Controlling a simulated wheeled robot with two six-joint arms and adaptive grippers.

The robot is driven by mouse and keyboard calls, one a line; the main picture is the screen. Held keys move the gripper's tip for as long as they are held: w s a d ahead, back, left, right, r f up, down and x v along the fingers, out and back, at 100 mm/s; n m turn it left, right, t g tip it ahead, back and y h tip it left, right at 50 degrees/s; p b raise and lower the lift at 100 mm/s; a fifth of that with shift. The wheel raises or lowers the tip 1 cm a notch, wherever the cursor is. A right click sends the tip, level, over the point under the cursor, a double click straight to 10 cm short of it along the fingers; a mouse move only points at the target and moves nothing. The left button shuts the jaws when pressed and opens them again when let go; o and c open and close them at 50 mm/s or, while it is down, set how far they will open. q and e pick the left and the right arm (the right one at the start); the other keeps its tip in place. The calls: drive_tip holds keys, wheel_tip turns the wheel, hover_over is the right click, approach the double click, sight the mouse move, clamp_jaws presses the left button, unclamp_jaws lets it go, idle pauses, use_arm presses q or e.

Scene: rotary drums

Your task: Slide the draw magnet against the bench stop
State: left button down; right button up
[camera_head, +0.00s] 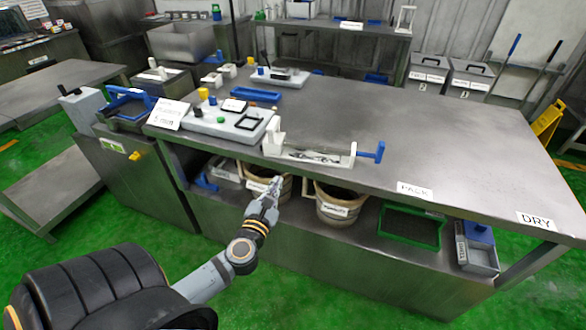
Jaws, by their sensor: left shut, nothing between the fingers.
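A pale fixture (310,153) sits near the front edge of the steel bench (420,140). It has an upright block (273,138) at its left end and a blue T-shaped handle (371,151) sticking out at its right end. Which part is the draw magnet and which the bench stop I cannot tell at this size. My left gripper (272,188) is shut and empty, in front of the bench edge, below and left of the fixture and apart from it. My right gripper is not in view.
A grey control box (222,122) with coloured knobs stands left of the fixture. Labelled buckets (338,205) and a green tray (411,226) sit on the shelf below. The bench top right of the handle is clear, with PACK (414,191) and DRY (536,221) labels at its front edge.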

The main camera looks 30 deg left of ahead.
sight(296, 145)
use_arm(q)
drive_tip(key=w+a+n, duration=0.1)
drive_tip(key=w, duration=0.3)
drive_tip(key=w+r+n, duration=0.1)
drive_tip(key=w, duration=0.3)
drive_tip(key=w+a+r+n, duration=0.1)
drive_tip(key=w, duration=0.3)
drive_tip(key=shift+w+a+r+n+p, duration=0.25)
drive_tip(key=shift+w+a+n+p, duration=0.05)
drive_tip(key=shift+w+a+p, duration=0.05)
